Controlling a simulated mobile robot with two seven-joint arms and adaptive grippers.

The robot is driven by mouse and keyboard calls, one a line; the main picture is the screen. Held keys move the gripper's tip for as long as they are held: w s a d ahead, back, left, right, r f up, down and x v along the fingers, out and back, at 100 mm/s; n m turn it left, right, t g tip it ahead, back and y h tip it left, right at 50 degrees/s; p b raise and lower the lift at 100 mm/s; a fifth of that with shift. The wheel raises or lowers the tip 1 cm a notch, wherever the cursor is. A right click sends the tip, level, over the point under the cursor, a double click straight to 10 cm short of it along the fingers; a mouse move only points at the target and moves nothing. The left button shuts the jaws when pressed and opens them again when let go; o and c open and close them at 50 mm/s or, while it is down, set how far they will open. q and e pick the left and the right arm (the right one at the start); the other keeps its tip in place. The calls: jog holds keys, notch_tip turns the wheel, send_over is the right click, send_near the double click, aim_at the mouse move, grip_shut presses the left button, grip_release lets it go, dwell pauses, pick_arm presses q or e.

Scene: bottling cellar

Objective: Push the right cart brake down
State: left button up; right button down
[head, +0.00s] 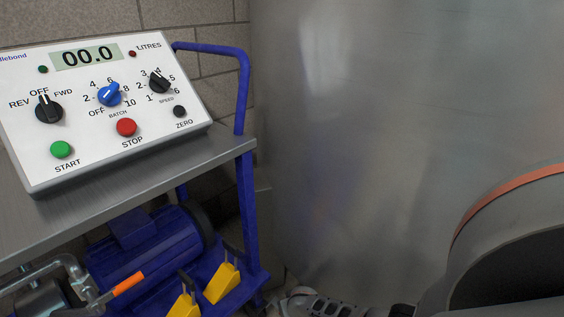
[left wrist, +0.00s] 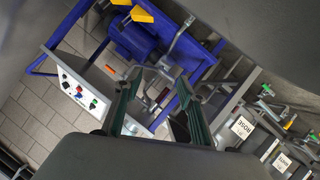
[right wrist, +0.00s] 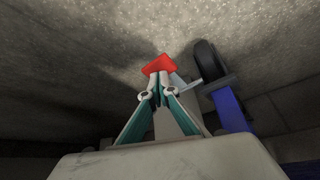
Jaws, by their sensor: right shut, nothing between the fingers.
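The right cart brake is a red pedal (right wrist: 158,65) beside the black wheel in the right wrist view. My right gripper (right wrist: 156,84) is shut and empty, with its fingertips right at the pedal's near edge. The fingers cover part of what lies below the pedal, and I cannot tell whether they touch it. In the head view, part of my right gripper shows at the bottom edge beside the cart foot, and the red pedal is out of sight. My left gripper (left wrist: 153,92) is open and empty above the cart in the left wrist view.
The cart has a steel top (head: 80,195), a control panel (head: 100,100) and a blue frame (head: 243,95). Its lower deck carries a blue motor (head: 140,245) and yellow wedges (head: 222,283). A black wheel (right wrist: 207,62) stands right of the pedal. A large steel tank (head: 360,130) stands close by.

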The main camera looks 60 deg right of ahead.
jog(key=shift+s+r+p, duration=0.15)
jog(key=shift+r+p, duration=1.5)
jog(key=shift+p, duration=0.35)
jog(key=shift+r+p, duration=0.5)
jog(key=shift+r, duration=0.55)
pick_arm(q)
jog(key=shift+m+t, duration=0.3)
jog(key=shift+m, duration=0.3)
jog(key=r, duration=0.1)
jog(key=w+r, duration=0.1)
jog(key=r, duration=0.1)
jog(key=w+d+r, duration=0.1)
jog(key=shift+r, duration=0.4)
pick_arm(e)
jog(key=shift+f, duration=0.1)
